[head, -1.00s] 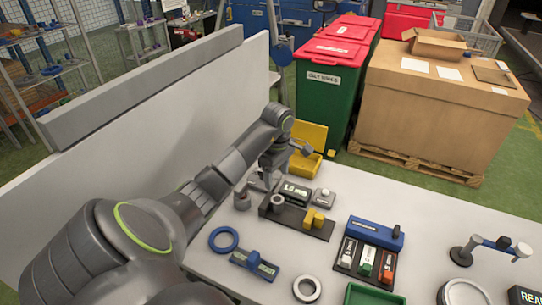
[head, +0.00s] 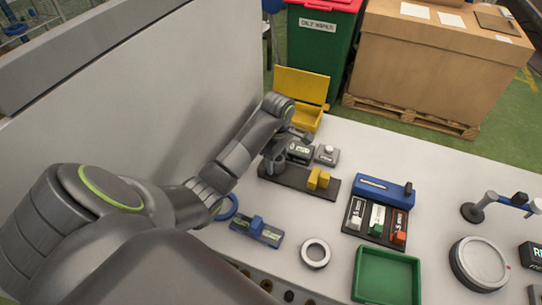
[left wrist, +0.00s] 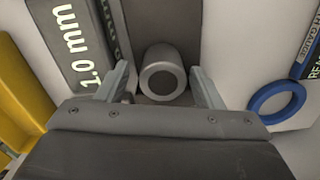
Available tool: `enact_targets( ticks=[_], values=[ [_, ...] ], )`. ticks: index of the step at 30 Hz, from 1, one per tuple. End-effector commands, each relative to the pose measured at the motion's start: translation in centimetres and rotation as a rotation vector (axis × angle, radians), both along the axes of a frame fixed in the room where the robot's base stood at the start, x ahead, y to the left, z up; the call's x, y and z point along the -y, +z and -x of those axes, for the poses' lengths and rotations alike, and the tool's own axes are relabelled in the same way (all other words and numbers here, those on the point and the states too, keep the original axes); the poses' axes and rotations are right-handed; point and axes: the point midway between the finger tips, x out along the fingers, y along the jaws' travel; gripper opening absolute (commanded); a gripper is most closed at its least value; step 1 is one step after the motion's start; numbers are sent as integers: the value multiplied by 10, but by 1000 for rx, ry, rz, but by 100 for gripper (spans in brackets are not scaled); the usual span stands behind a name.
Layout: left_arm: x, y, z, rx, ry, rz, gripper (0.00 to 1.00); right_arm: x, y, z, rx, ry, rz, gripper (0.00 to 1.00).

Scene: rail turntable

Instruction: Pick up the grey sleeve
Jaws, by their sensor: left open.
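The grey sleeve (left wrist: 162,55) is a short hollow cylinder in the left wrist view, its open round end facing the camera. It sits between the two spread fingers of my left gripper (left wrist: 162,86), with a visible gap to the finger on the right. My left gripper (head: 274,160) is open over the left end of a dark board (head: 292,183) in the head view. There the arm and gripper largely hide the sleeve. My right gripper is not in view.
A yellow block (head: 318,179) stands on the board's right part. A label block (left wrist: 82,42) reading 1.0 mm lies close by. A blue ring (left wrist: 277,100), a yellow open box (head: 304,116), a green tray (head: 388,252) and a white wall panel (head: 120,120) are around.

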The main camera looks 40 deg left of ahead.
Motion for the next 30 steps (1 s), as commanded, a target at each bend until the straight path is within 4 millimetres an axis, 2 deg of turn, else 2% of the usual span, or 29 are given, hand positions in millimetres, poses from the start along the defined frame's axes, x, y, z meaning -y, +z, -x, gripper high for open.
enact_targets(
  ticks=[5,18,30],
  values=[
    [-1,0,0,0,1,-2,63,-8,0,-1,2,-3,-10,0],
    [-1,0,0,-1,2,-3,7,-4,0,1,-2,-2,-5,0],
    [-2,7,-1,2,2,-4,6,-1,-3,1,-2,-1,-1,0]
  ],
)
